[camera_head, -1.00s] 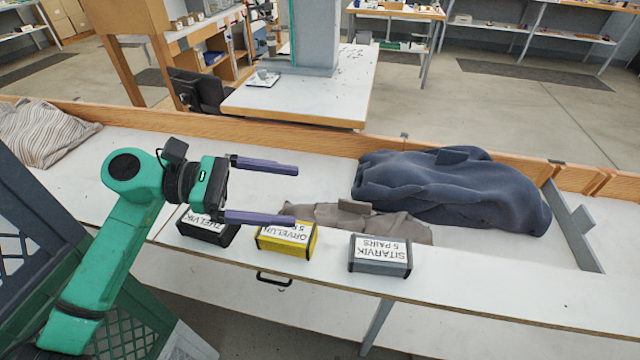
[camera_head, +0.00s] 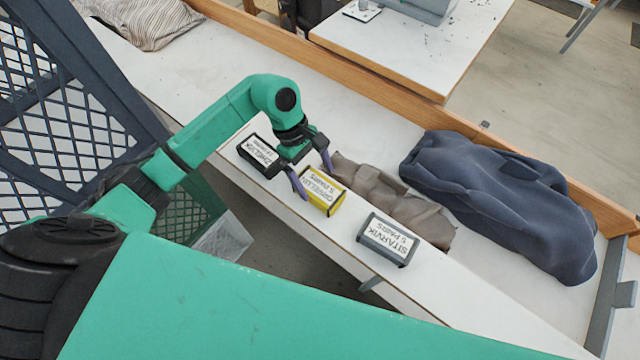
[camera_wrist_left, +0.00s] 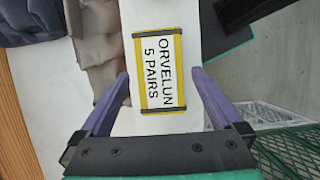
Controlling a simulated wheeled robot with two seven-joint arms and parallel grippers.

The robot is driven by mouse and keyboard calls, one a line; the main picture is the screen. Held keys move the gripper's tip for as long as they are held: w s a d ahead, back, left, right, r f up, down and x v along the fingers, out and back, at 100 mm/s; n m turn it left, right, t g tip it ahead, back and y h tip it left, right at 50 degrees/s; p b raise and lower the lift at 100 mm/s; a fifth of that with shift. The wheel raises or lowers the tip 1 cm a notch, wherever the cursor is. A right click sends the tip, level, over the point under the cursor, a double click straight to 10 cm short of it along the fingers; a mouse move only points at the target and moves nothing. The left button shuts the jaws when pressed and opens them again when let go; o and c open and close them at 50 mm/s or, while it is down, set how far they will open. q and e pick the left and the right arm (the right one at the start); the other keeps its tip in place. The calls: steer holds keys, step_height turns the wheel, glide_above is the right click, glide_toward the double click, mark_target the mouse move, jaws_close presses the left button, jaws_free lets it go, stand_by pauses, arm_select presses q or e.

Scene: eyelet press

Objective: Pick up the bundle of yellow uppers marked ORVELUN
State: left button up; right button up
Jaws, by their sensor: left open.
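The yellow bundle marked ORVELUN 5 PAIRS (camera_head: 323,190) lies on the white bench, between a black bundle and a grey one. In the left wrist view the yellow bundle (camera_wrist_left: 158,72) lies ahead of and between the purple fingertips. My left gripper (camera_head: 314,174) is open and empty, its fingers pointing at the bundle from the side of the black one. There is a gap on each side between fingers and bundle in the left wrist view, and no contact shows. My right gripper is not seen; a large green arm part of mine fills the lower head view.
A black bundle (camera_head: 258,155) is close beside my left gripper. The grey SITARVIK bundle (camera_head: 387,240) lies to the right. Brown cloth (camera_head: 395,203) lies right behind the yellow bundle, with dark blue cloth (camera_head: 500,205) beyond. Mesh crates (camera_head: 70,130) stand at left.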

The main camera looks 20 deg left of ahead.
mark_target(318, 186)
arm_select(q)
steer(key=p+x, duration=0.1)
steer(key=x, duration=0.3)
steer(key=shift+a+f+p, duration=0.1)
steer(key=shift+a+p, duration=0.1)
steer(key=shift+p, duration=0.1)
steer(key=shift+f, duration=0.1)
steer(key=shift+w, duration=0.1)
steer(key=c, duration=1.5)
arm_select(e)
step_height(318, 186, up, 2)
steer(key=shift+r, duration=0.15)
